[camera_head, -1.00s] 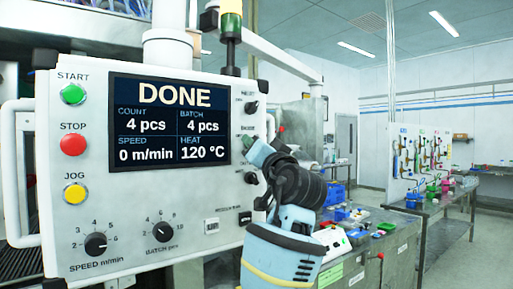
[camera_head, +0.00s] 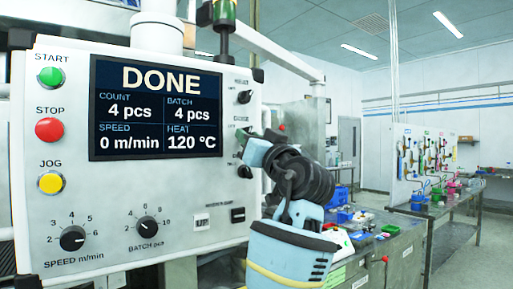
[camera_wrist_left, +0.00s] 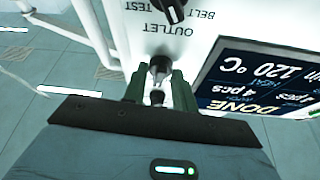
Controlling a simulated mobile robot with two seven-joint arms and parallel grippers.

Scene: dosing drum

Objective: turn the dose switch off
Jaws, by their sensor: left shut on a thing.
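The dose switch (camera_wrist_left: 159,68) is a small dark rotary knob on the white control panel (camera_head: 190,222), in the column right of the display. In the left wrist view, it sits between the green fingers of my left gripper (camera_wrist_left: 158,88), which are shut on it. In the head view, my left gripper (camera_head: 252,150) reaches the panel's right side just under the DOSE label, and its fingers mostly cover the switch. The switch's exact setting is hidden. My right gripper is not in view.
The display (camera_head: 157,108) reads DONE, 0 m/min and 120 °C. Another knob (camera_head: 243,97) sits above the dose switch, and the outlet knob (camera_wrist_left: 174,12) is close by. START, STOP and JOG buttons line the panel's left. A bench (camera_head: 400,245) stands at right.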

